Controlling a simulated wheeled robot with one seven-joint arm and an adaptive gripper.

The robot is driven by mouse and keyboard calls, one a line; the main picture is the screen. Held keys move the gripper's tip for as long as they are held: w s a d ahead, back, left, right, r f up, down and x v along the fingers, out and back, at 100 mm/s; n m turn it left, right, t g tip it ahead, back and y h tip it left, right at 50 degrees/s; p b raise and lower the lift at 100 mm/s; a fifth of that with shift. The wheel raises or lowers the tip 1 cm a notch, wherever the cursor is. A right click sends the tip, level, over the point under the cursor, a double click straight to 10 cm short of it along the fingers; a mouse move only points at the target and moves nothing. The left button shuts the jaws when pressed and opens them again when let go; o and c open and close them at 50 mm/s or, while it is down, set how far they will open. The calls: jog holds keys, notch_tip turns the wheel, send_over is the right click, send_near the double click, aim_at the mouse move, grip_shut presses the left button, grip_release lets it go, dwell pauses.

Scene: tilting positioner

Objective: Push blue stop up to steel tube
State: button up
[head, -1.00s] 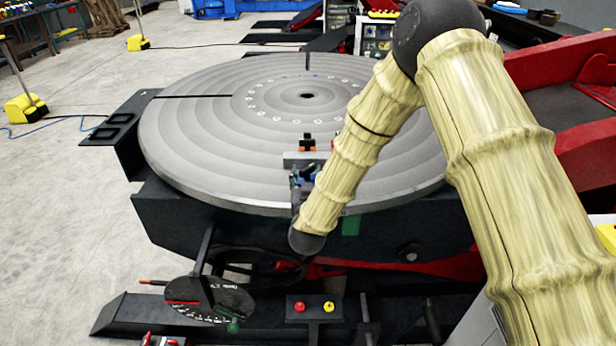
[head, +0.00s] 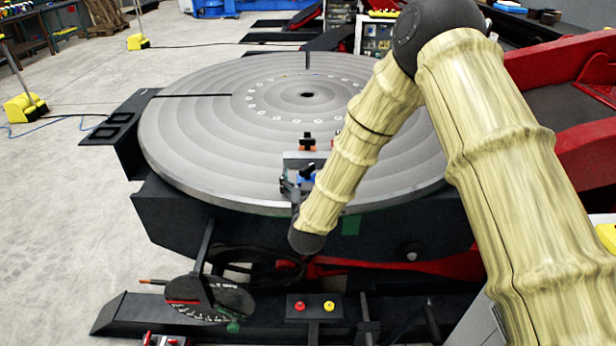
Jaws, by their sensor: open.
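The steel tube (head: 292,159) lies across the near part of the round grey turntable (head: 200,150), partly hidden by my arm. The small blue stop (head: 307,178) with a black knob sits on the near side of the tube, close to the turntable's front rim. My arm hides part of the stop, and I cannot tell whether it touches the tube. My gripper (head: 294,185) is open at the near side of the blue stop, with one dark finger showing to its left. Whether a finger touches the stop is unclear.
An orange stop with a black knob (head: 307,142) stands on the far side of the tube. My arm covers the turntable's right front. Below the rim are a handwheel and a dial plate (head: 212,298). The left and far turntable surface is clear.

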jog(key=s+r+p, duration=0.3)
jog(key=r+p, duration=0.1)
jog(key=r, duration=0.3)
dwell(1.0)
jog(key=shift+d, duration=0.1)
